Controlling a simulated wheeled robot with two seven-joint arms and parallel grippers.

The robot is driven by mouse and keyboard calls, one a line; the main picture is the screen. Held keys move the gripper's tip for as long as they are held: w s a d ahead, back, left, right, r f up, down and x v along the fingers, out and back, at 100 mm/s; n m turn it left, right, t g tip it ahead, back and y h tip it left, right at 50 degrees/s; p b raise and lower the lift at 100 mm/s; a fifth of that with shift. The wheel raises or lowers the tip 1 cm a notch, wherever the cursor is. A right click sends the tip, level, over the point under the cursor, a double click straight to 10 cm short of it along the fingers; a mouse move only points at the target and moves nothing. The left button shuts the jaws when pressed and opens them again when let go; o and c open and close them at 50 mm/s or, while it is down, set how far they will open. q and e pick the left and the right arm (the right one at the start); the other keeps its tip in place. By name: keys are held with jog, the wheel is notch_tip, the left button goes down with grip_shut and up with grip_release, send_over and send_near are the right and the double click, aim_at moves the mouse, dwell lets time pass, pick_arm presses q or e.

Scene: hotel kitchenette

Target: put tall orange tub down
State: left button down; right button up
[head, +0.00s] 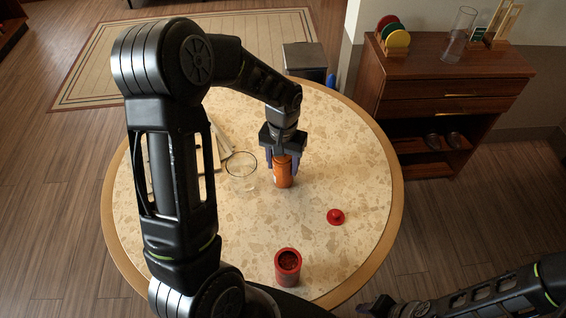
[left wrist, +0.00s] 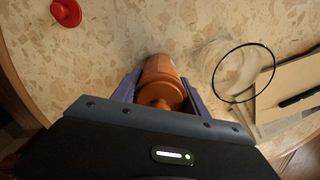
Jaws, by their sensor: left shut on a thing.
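The tall orange tub (head: 282,176) is upright at the middle of the round table (head: 345,160). My left gripper (head: 283,157) comes down from above and is shut on the tub's upper part. In the left wrist view the orange tub (left wrist: 160,85) sits between the two purple fingers of the gripper (left wrist: 160,95). I cannot tell whether the tub's base touches the table. Only part of my right arm shows at the lower right of the head view; whether its gripper is open or shut cannot be made out.
A red lid (head: 335,216) lies to the right, and an open red canister (head: 288,266) stands at the front. Table space right of the tub is free. A wooden cabinet (head: 450,90) stands beyond.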

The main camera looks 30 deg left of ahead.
pick_arm(q)
jog(key=c, duration=0.6)
grip_release()
jog(key=shift+f, duration=0.1)
notch_tip(320, 180, up, 12)
jog(key=shift+r+b, duration=0.15)
jog(key=shift+b, duration=0.35)
